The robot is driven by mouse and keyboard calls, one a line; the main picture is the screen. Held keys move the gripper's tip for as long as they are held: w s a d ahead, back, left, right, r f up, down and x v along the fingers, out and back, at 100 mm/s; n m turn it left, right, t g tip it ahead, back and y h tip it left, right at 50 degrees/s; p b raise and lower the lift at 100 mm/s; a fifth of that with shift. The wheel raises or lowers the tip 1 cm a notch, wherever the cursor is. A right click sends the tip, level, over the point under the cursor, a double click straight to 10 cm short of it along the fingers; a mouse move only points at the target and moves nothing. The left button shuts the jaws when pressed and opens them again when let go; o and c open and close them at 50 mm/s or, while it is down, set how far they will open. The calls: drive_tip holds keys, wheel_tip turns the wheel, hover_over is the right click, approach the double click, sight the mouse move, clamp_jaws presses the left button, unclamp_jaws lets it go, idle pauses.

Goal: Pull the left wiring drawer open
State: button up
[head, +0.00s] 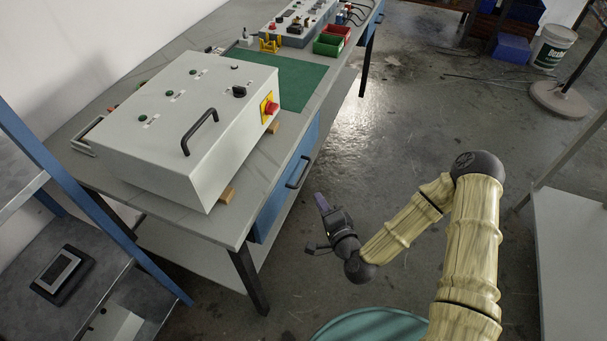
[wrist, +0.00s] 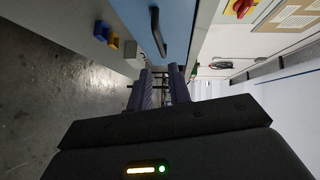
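The blue wiring drawer (head: 285,180) is under the workbench top, and its front looks flush with the bench side. Its black bar handle (head: 299,172) is on that front. In the wrist view, the blue front (wrist: 168,16) and the dark handle (wrist: 157,32) are at the top, beyond the fingertips. My gripper (head: 317,226) has purple fingers and is in the aisle, to the right of and below the handle in the head view. Its fingers (wrist: 161,72) are apart with a gap between them. It is empty and does not touch the handle.
A grey control box (head: 185,125) with a red knob sits on the workbench (head: 140,184). A dark bench leg (head: 250,283) stands near the drawer. Green and red bins (head: 328,43) are at the far end. The aisle floor (head: 420,125) is clear. A shelf (head: 570,250) stands at right.

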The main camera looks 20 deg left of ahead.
sight(303, 174)
drive_tip(key=x, duration=1.3)
clamp_jaws()
